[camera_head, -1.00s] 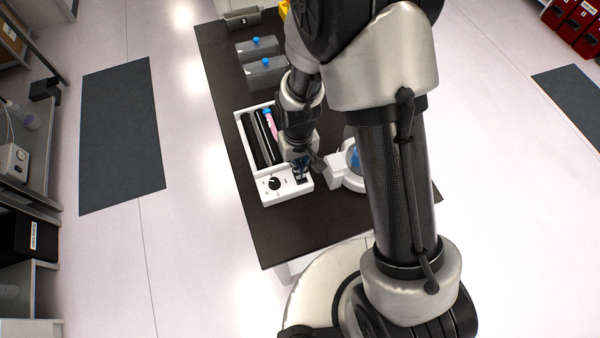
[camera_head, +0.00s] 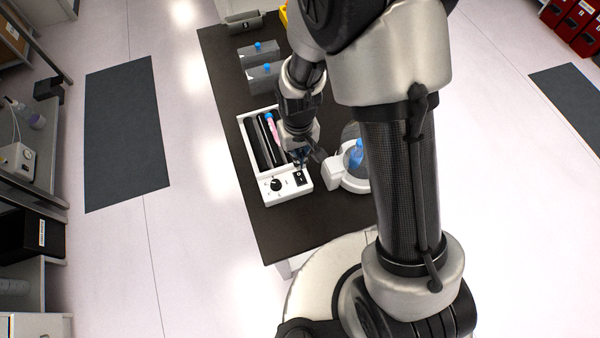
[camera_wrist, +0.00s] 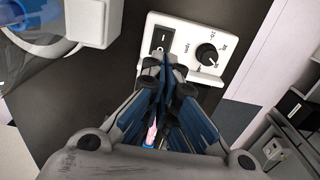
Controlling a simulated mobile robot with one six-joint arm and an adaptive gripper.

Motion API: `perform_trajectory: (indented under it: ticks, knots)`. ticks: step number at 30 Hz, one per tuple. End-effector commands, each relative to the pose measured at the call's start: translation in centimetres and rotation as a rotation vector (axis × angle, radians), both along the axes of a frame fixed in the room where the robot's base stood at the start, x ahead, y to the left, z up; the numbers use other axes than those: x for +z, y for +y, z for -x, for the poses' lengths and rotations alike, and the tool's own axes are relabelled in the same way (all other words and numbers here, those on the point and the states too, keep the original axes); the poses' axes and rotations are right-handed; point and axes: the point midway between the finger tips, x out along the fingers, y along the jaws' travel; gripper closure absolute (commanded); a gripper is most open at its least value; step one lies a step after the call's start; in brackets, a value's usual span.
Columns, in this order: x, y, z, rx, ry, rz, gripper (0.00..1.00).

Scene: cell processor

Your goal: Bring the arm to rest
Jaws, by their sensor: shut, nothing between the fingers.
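My gripper (camera_wrist: 165,75) is shut and empty in the wrist view, its blue-sided fingers meeting over the near end of a white roller device. In the head view my gripper (camera_head: 301,160) is small and partly hidden by my wrist, above that device. The white roller device (camera_head: 266,194) has a black knob (camera_head: 276,185) and a black switch (camera_head: 299,178) on its panel. The switch (camera_wrist: 160,38) and the knob (camera_wrist: 206,54) also show in the wrist view, just beyond the fingertips. I cannot tell the exact gap between fingertips and panel.
A pink tube with a blue cap (camera_head: 270,122) lies on the rollers. A white round-based device (camera_head: 334,174) with blue content stands close on the right. Two grey boxes with blue knobs (camera_head: 262,75) stand farther back on the dark table (camera_head: 290,230). The table's front is clear.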

Motion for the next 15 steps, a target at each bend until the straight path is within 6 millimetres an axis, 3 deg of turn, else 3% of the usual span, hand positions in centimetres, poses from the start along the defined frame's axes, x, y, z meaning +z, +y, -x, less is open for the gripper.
perform_trajectory:
  ticks: [15]
  knots:
    - [0.36, -0.1, -0.08, -0.003, -0.005, -0.001, 1.0]
